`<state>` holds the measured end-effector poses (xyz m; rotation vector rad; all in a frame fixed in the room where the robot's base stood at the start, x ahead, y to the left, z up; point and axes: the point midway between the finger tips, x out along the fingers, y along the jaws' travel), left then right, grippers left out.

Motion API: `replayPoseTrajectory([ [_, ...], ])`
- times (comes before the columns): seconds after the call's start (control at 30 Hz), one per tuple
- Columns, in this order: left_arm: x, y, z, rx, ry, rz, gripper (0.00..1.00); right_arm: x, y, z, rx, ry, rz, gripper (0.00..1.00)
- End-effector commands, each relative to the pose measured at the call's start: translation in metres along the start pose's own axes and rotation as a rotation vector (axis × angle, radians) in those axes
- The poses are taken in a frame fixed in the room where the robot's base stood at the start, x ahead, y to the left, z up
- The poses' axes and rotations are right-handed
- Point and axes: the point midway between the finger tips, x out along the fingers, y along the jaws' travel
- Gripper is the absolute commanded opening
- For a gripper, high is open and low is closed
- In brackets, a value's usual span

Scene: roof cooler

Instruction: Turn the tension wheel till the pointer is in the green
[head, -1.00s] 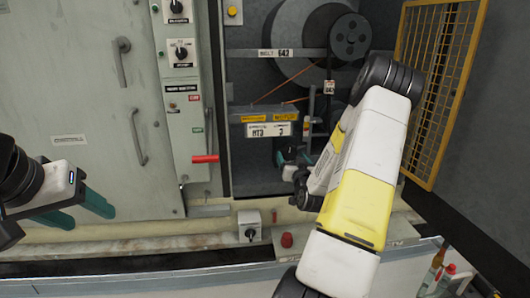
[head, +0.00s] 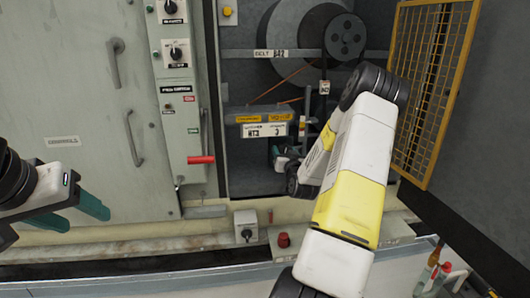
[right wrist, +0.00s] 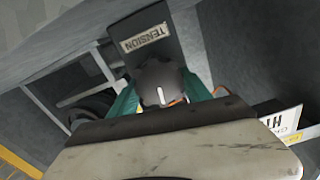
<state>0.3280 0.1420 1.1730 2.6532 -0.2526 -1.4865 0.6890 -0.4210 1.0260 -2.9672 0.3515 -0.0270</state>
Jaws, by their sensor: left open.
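The tension wheel (right wrist: 160,80) is a dark round knob with a white mark on its face, in the middle of the right wrist view. The TENSION label (right wrist: 146,38) is on a dark plate just behind it. My right gripper (right wrist: 163,95) has its teal fingers on both sides of the wheel, seemingly against it, and looks shut on it. In the head view that gripper (head: 282,160) is small, inside the dark bay and partly behind my forearm. My left gripper (head: 82,203) is open and empty at the left. I cannot make out the pointer or green zone.
A large pulley (head: 346,36) and belt sit above in the bay, with a labelled grey box (head: 262,130) below. A yellow mesh guard (head: 432,85) stands at the right. A red lever (head: 200,160) sticks out of the control strip. A red button (head: 283,240) is at the front.

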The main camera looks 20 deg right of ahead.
Motion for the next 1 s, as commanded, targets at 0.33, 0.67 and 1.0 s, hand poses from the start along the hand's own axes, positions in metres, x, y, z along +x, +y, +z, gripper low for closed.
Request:
replayPoseTrajectory([
  [0.33, 0.0, 0.0, 0.0, 0.0, 0.0, 0.0, 0.56, -0.0002, 0.0003, -0.0001, 0.045, 0.0, 0.0, 0.16],
  [0.67, 0.0, 0.0, 0.0, 0.0, 0.0, 0.0, 0.56, -0.0002, 0.0015, 0.0001, 0.271, 0.0, -0.001, 0.16],
  [1.0, 0.0, 0.0, 0.0, 0.0, 0.0, 0.0, 0.56, -0.0002, 0.0037, 0.0008, 0.594, 0.001, 0.0, 0.16],
])
